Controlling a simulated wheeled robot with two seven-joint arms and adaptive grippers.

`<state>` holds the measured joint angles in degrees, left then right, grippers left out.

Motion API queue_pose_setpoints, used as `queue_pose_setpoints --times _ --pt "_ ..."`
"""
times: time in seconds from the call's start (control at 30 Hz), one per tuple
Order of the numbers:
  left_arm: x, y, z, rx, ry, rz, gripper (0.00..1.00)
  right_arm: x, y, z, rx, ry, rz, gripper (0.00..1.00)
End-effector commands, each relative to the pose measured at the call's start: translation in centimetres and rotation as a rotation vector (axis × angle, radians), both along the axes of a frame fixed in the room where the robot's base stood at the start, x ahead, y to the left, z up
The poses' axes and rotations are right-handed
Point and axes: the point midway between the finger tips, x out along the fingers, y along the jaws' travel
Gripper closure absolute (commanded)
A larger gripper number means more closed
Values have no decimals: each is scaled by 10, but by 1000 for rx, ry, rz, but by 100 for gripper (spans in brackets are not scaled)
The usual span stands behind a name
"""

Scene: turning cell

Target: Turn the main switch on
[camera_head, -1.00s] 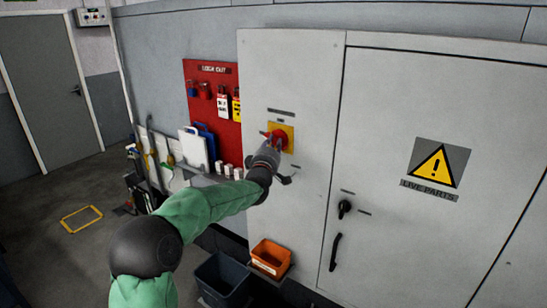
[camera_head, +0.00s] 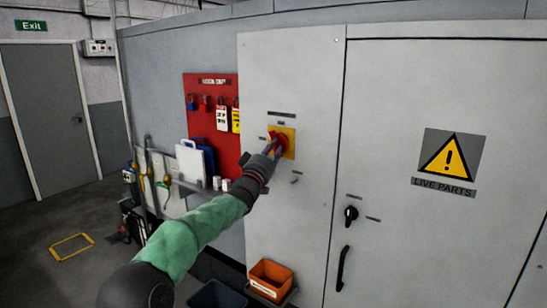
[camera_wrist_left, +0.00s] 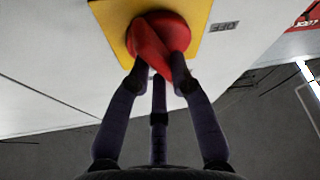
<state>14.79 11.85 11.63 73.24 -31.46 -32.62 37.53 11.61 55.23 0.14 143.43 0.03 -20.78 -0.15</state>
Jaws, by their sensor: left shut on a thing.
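The main switch (camera_head: 283,139) is a red rotary handle on a yellow square plate, on the front of the grey cabinet. In the left wrist view the red handle (camera_wrist_left: 155,38) sits tilted on its yellow plate, with an "OFF" label on the panel to its right. My left gripper (camera_head: 271,150) reaches the switch from the lower left. In the wrist view its fingers (camera_wrist_left: 157,70) are shut on the red handle, one on either side. The fingers hide part of the handle in the head view. My right gripper is not in view.
The cabinet door (camera_head: 440,110) with a warning sign and black handles is to the right. A red lockout board (camera_head: 222,148) with padlocks and tags hangs to the left. An orange bin (camera_head: 270,280) and a dark bin (camera_head: 216,296) are below.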

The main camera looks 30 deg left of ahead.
Motion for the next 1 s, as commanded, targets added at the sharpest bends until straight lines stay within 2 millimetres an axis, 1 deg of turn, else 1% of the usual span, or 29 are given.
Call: queue_pose_setpoints --times 0.03,0.2,0.5,0.73,1.0 --pt "1 2 -3 42 0 2 100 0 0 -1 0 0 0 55" --pt "1 2 -3 182 -9 1 100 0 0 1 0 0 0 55" --pt "1 3 -3 352 -24 0 100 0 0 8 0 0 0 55" --pt "1 3 -3 412 -29 -1 100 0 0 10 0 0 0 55" --pt "1 3 -4 428 -31 -1 100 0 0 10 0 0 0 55"
